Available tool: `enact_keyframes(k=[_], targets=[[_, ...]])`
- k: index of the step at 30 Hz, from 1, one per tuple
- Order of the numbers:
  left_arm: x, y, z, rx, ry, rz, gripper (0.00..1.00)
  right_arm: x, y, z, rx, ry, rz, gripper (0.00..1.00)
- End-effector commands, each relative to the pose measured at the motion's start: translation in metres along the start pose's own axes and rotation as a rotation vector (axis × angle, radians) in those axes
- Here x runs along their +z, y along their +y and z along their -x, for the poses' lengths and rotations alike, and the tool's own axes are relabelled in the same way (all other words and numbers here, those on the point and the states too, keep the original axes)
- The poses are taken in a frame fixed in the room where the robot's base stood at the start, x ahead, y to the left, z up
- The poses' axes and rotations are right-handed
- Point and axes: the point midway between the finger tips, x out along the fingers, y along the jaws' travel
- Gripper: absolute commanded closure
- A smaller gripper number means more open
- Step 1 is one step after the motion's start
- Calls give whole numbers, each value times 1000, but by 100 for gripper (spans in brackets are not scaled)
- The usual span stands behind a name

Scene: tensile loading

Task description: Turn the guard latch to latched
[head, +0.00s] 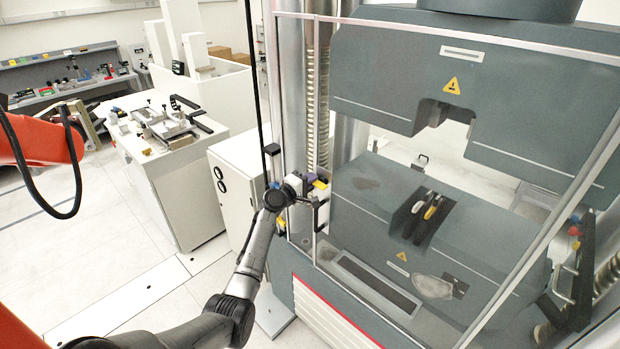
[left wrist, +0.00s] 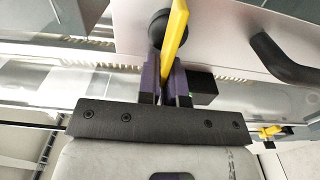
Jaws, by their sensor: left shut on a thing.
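The guard latch has a yellow lever (left wrist: 176,34), seen in the left wrist view beside a round black knob (left wrist: 171,28) on the pale panel. My left gripper (left wrist: 167,90) has purple fingers closed about the lever's lower end. The lever points up the picture, tilted slightly right. In the head view my left gripper (head: 311,187) is at the left edge of the clear guard (head: 480,55), which stands in front of the grey testing machine. The latch (head: 321,184) shows there only as a small yellow piece, partly hidden. My right gripper is not in view.
A black handle (left wrist: 285,60) is right of the latch in the left wrist view, close to the fingers. A white cabinet (head: 236,190) stands left of the machine. A white bench (head: 165,150) with fixtures is farther left. The floor between is clear.

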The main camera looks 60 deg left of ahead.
Motion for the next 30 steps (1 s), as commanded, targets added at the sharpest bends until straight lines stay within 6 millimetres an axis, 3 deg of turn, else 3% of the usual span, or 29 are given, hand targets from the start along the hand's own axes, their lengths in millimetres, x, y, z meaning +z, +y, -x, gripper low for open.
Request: enact_keyframes(k=[19, 20, 27, 30], targets=[[6, 0, -1, 2, -14, 43, 100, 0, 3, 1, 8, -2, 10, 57], [6, 1, -1, 3, -14, 43, 91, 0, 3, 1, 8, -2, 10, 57], [6, -1, -2, 0, -14, 42, 68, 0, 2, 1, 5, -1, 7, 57], [5, -1, -1, 1, -11, 41, 68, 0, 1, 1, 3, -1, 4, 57]])
